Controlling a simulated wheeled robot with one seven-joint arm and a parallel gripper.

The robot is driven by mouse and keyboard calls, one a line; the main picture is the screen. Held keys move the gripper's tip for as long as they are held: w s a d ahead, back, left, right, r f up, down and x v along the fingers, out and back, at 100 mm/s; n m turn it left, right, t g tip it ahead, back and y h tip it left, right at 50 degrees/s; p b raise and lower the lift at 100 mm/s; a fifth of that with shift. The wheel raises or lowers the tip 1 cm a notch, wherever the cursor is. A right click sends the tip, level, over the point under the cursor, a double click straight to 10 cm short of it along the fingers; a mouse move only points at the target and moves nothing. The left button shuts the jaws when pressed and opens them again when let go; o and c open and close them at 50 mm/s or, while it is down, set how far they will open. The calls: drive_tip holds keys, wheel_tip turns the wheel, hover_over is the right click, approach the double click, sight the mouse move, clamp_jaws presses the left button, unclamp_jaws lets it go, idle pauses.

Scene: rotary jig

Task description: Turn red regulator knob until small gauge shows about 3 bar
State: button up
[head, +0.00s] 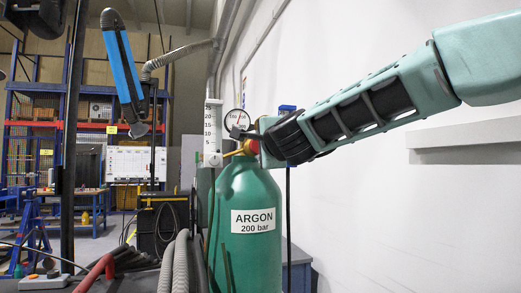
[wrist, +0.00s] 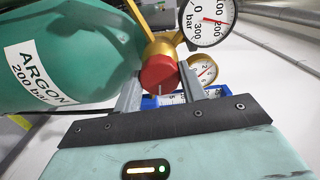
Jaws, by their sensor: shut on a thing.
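The red regulator knob (wrist: 158,72) sits between the two fingers of my gripper (wrist: 160,84) in the wrist view. My gripper is shut on it. The knob has a pale mark on its face. The small gauge (wrist: 203,69) is just right of the knob, partly covered by the right finger. Its red needle shows, but its reading is too small to tell. In the head view my gripper (head: 256,139) reaches the regulator from the right, with a bit of the red knob (head: 254,147) showing. The small gauge cannot be made out there.
The large gauge (wrist: 208,20) has a 0 to 300 bar scale. The brass regulator sits on the green argon cylinder (head: 248,205). A white flowmeter tube (head: 212,130) stands left of it. A white wall (head: 400,220) is on the right, and hoses (head: 182,262) lie left.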

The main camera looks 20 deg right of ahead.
idle(0.4)
drive_tip(key=o, duration=1)
drive_tip(key=shift+s+p, duration=7.3)
drive_tip(key=shift+s, duration=1.4)
